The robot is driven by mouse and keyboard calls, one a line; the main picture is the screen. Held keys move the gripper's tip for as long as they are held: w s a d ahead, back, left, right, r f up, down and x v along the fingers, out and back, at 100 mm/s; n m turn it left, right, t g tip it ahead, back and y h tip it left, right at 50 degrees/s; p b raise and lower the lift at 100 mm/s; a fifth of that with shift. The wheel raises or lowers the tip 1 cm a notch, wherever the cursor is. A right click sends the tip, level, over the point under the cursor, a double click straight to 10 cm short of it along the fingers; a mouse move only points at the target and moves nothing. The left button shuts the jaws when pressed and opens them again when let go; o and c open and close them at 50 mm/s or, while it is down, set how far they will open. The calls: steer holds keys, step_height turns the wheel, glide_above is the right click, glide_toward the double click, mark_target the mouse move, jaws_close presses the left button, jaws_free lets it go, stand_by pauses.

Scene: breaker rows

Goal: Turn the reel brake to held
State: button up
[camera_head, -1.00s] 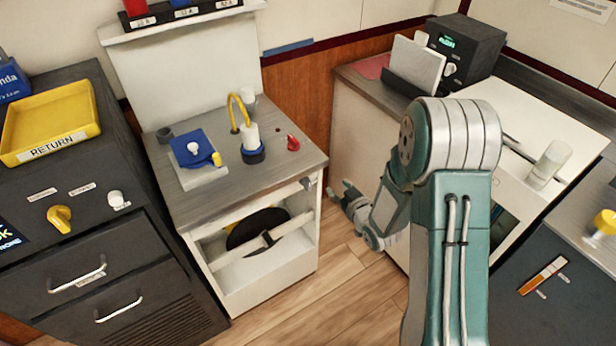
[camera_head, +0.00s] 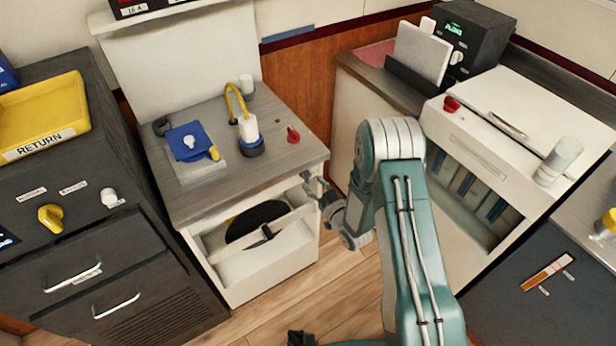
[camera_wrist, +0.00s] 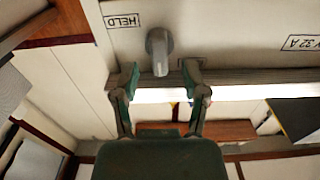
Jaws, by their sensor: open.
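The reel brake shows in the wrist view as a grey lever (camera_wrist: 158,50) on a pale panel, with a HELD label (camera_wrist: 123,21) beside it, upside down in the picture. The lever points toward my gripper, away from that label. My gripper (camera_wrist: 160,72) is open, and the lever's free end appears between its two fingertips with gaps on both sides. In the head view my gripper (camera_head: 313,186) is at the upper right front corner of the white reel cabinet (camera_head: 262,285). The brake is not clear there. The black reel (camera_head: 250,222) sits in the cabinet's open front.
On the cabinet top are a blue box (camera_head: 187,142), a white cylinder with a yellow hose (camera_head: 249,130) and a red knob (camera_head: 293,134). A dark drawer unit (camera_head: 95,240) stands at left, a white counter unit (camera_head: 470,160) at right. Wood floor (camera_head: 290,310) lies open in front.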

mark_target(310, 180)
steer(key=shift+x, duration=1.8)
steer(key=shift+c, duration=0.3)
jaws_close()
